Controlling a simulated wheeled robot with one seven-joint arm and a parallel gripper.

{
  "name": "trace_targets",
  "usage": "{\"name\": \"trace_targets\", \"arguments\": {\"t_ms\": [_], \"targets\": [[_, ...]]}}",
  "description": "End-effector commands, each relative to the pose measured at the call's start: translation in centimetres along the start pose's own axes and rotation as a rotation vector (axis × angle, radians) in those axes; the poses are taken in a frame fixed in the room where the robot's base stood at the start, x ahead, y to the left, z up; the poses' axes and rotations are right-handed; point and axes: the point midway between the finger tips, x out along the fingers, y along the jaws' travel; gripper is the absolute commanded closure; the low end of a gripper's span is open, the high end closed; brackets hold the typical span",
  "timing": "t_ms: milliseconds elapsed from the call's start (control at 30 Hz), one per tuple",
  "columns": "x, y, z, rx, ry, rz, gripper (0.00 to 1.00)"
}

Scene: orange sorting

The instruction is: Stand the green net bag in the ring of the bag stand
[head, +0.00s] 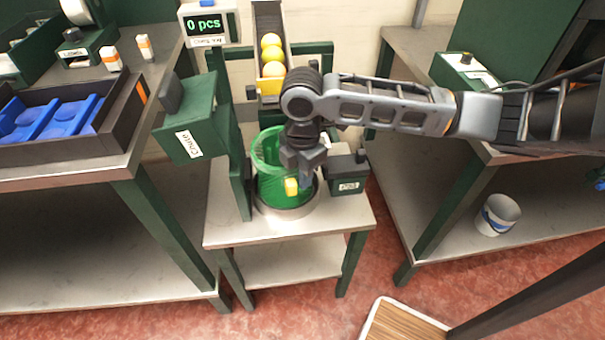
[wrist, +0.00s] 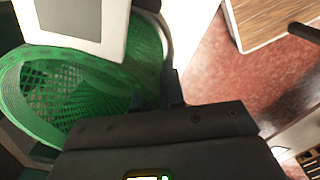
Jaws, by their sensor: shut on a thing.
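The green net bag (head: 270,185) stands upright at the bag stand on the small metal table, under the yellow chute. Its open mesh mouth also shows in the wrist view (wrist: 75,85). The stand's ring (head: 288,212) shows as a pale metal band around the bag's lower part. My gripper (head: 292,180) is at the bag's front right side, shut on the bag, with a small yellow piece beside the fingers. In the wrist view, dark gripper parts cover the bottom and hide the fingertips and the exact grip. I cannot tell whether the bag's bottom touches the table.
A chute (head: 272,70) with several yellow-orange fruits stands behind the bag. A counter reading 0 pcs (head: 207,24) stands upper left.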

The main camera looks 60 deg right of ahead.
Motion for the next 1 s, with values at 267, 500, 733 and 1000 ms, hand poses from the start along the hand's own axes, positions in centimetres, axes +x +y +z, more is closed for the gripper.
{"name": "trace_targets", "arguments": {"t_ms": [267, 500, 733, 1000], "targets": [[-0.01, -0.01, 0.0, 0.0, 0.0, 0.0, 1.0], [-0.09, -0.01, 0.0, 0.0, 0.0, 0.0, 1.0], [-0.01, 0.0, 0.0, 0.0, 0.0, 0.0, 1.0], [-0.01, 0.01, 0.01, 0.0, 0.0, 0.0, 0.66]]}}
